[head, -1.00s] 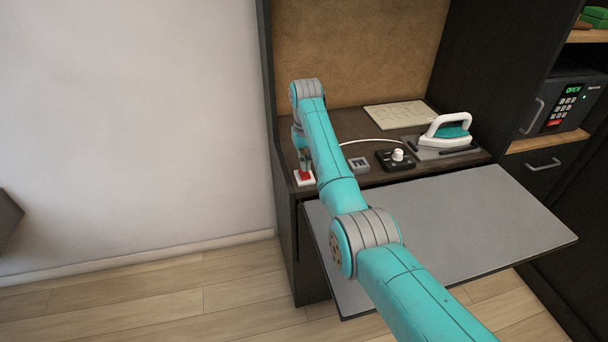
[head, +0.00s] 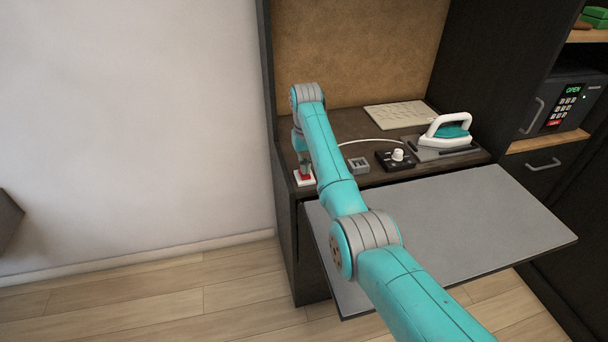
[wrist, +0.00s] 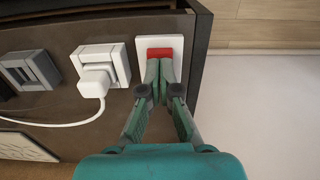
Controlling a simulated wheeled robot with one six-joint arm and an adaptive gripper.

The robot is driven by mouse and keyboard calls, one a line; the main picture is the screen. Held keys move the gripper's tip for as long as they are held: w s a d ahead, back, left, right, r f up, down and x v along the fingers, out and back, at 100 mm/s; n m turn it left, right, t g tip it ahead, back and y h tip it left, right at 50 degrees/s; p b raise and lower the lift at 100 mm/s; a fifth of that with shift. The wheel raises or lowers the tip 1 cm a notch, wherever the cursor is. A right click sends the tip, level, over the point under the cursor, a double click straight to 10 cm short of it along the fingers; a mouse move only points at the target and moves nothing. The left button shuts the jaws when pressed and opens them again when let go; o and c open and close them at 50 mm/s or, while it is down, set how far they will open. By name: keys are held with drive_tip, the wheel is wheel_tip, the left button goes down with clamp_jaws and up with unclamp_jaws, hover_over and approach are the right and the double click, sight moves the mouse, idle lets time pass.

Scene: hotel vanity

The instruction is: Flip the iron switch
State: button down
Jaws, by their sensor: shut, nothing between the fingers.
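The red switch (head: 306,178) sits on a white square plate (head: 298,183) at the left end of the dark counter. In the wrist view, the red rocker (wrist: 160,53) crosses the middle of its white plate (wrist: 174,41). My gripper (wrist: 160,64) is shut and empty, its fingertips over the plate at the rocker's near edge. I cannot tell whether they press on it. In the head view my gripper (head: 305,166) points down at the switch and partly covers it. The white and teal iron (head: 447,132) rests on a dark pad at the counter's right.
A white socket (wrist: 116,54) with a white plug (wrist: 95,79) and cord is beside the switch. A grey socket (head: 358,164) and a black box with a white knob (head: 398,155) stand further right. A grey board (head: 450,220) extends out in front.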

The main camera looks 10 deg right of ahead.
drive_tip(key=shift+f, duration=0.9)
idle(0.5)
drive_tip(key=shift+r, duration=3.5)
